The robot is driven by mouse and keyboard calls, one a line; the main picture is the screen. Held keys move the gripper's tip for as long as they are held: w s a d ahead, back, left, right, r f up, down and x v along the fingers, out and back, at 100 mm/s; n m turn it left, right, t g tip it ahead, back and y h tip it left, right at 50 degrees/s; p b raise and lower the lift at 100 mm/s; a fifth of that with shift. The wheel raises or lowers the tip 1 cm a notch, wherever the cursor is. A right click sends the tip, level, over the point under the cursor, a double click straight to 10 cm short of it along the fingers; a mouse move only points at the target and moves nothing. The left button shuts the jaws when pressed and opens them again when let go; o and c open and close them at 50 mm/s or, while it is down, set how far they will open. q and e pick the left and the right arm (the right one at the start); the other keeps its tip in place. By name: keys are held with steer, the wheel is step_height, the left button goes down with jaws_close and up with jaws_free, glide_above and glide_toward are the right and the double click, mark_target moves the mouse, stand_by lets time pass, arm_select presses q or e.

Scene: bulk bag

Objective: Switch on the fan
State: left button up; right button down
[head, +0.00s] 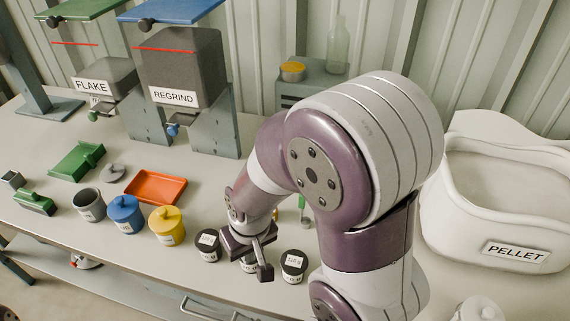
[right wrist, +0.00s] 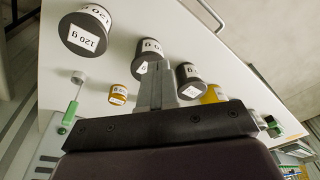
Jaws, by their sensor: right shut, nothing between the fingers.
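I cannot make out a fan or a fan switch for certain in either view. A small red and white part (head: 85,262) shows below the bench's front edge at the left; I cannot tell what it is. My right gripper (head: 262,266) is shut and empty, low over the front of the bench among dark-lidded jars. In the right wrist view its fingers (right wrist: 156,84) are together, in front of a jar marked 120 g (right wrist: 150,50). My right arm hides part of the middle of the bench. My left gripper is not in view.
Dark-lidded jars (head: 294,266) (head: 207,245) flank the gripper. Yellow (head: 167,226) and blue (head: 125,214) pots, an orange tray (head: 156,187) and a green tray (head: 77,161) are at left. FLAKE (head: 110,72) and REGRIND (head: 180,65) hoppers stand behind. A PELLET bag (head: 455,235) is right.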

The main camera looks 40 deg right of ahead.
steer(key=w+m+t, duration=0.1)
steer(key=w+m, duration=0.1)
steer(key=w, duration=0.1)
steer(key=w+m+t, duration=0.1)
steer(key=w+m, duration=0.1)
steer(key=w, duration=0.1)
steer(key=shift+w+f+m+b, duration=0.15)
steer(key=shift+f+m+b, duration=0.05)
steer(key=shift+m+b, duration=0.15)
steer(key=w+d+m+t+h+b, duration=0.2)
steer(key=w+d+m+t+h, duration=0.2)
steer(key=w+d+m, duration=0.8)
steer(key=s+d+m+g+h, duration=0.1)
steer(key=s+d+m+h, duration=0.2)
steer(key=m, duration=0.7)
steer(key=d+h, duration=0.1)
steer(key=d, duration=0.1)
steer(key=shift+d+f+m+g+h+b, duration=0.25)
steer(key=shift+d+m+g+h+b, duration=0.05)
steer(key=shift+d+m, duration=0.05)
